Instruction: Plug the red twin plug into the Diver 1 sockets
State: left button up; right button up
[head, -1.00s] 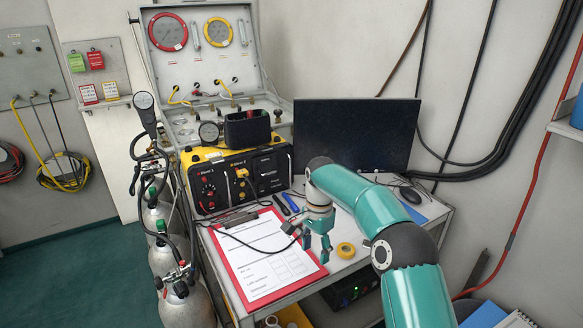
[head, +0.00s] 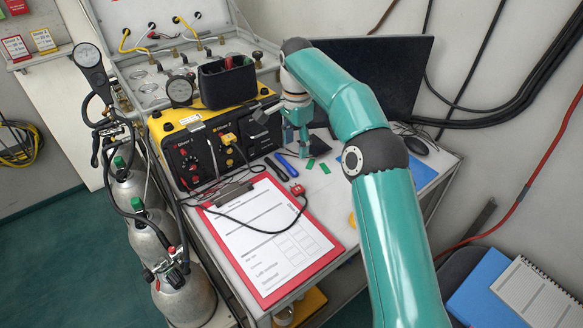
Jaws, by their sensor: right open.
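The small red twin plug (head: 298,189) lies at the right edge of the red clipboard (head: 329,256), with its thin black cable looping over the paper. The black-fronted yellow panel box (head: 205,150) stands behind the clipboard. Its Diver 1 section (head: 187,165) is on the left, with red parts. A yellow plug (head: 228,139) sits in the Diver 2 section beside it. My right gripper (head: 304,148) is open and empty, pointing down over the table behind the red plug and right of the box, apart from both. My left gripper is not in view.
A black bin (head: 227,84) and a gauge (head: 180,91) stand on the box. Blue-handled tools (head: 277,169) and small green pieces (head: 325,168) lie near the gripper. A dark monitor (head: 385,75) stands behind my right arm. Gas cylinders (head: 158,240) stand left of the table.

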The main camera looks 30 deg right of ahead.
aim_at(295, 188)
notch_tip(295, 188, down, 16)
jog(key=shift+r+b, duration=0.15)
jog(key=shift+b, duration=0.15)
jog(key=c, duration=1.1)
jog(key=o, duration=1.4)
jog(key=shift+r, duration=0.1)
